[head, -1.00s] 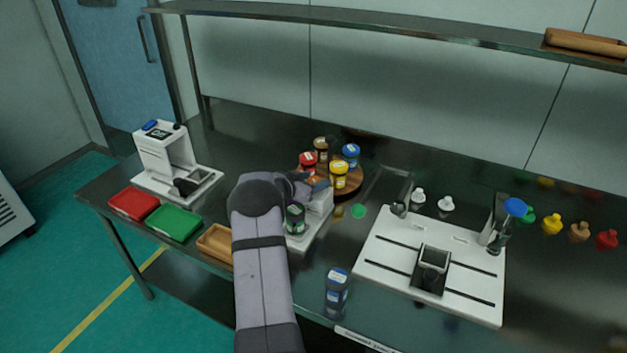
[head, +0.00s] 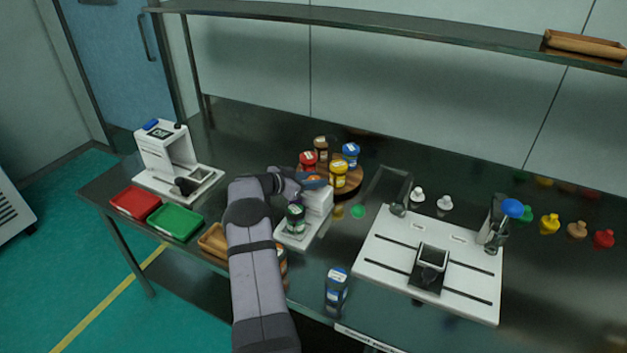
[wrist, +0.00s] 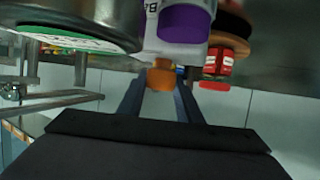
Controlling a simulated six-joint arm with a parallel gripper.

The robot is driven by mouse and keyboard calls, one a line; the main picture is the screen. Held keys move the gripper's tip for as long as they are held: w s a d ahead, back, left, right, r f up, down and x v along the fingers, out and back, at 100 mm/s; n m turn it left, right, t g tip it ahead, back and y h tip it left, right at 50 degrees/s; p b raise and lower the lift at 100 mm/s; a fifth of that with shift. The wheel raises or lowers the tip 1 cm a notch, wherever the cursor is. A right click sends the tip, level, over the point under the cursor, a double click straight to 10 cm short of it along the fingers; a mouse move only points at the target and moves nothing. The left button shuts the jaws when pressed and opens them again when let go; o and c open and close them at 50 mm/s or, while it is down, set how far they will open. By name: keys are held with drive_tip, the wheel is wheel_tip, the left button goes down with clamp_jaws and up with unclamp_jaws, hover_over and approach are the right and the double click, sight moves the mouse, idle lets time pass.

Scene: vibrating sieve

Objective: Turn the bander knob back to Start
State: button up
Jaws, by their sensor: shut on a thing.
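The bander (head: 318,202) is a small white machine near the middle of the table. A dark jar with a green label (head: 295,215) stands on its base. In the wrist view, an orange knob (wrist: 162,76) sits between the two dark fingers of my gripper (wrist: 161,92), below a white part with a purple face (wrist: 183,22). My gripper is shut on the knob. In the head view my gripper (head: 314,182) is at the top of the bander, partly hidden by my wrist. The knob's pointer and the Start mark cannot be made out.
A round wooden stand (head: 348,188) with several colored-lid jars is close behind the bander. A wooden tray (head: 212,240), green tray (head: 176,222) and red tray (head: 134,202) lie to the left. A white slotted board (head: 385,250) is to the right; a dark blue jar (head: 336,290) stands in front.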

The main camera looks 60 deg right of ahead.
drive_tip(key=shift+d+m+g+b, duration=0.15)
drive_tip(key=shift+m+g+b, duration=0.4)
drive_tip(key=shift+b, duration=0.65)
drive_tip(key=shift+r+m+y+b, duration=0.15)
drive_tip(key=shift+m+y+b, duration=0.15)
drive_tip(key=shift+y, duration=0.1)
drive_tip(key=o, duration=1)
drive_tip(key=shift+o, duration=0.2)
drive_tip(key=shift+v, duration=0.8)
drive_tip(key=shift+b+v, duration=0.6)
drive_tip(key=shift+v, duration=2.3)
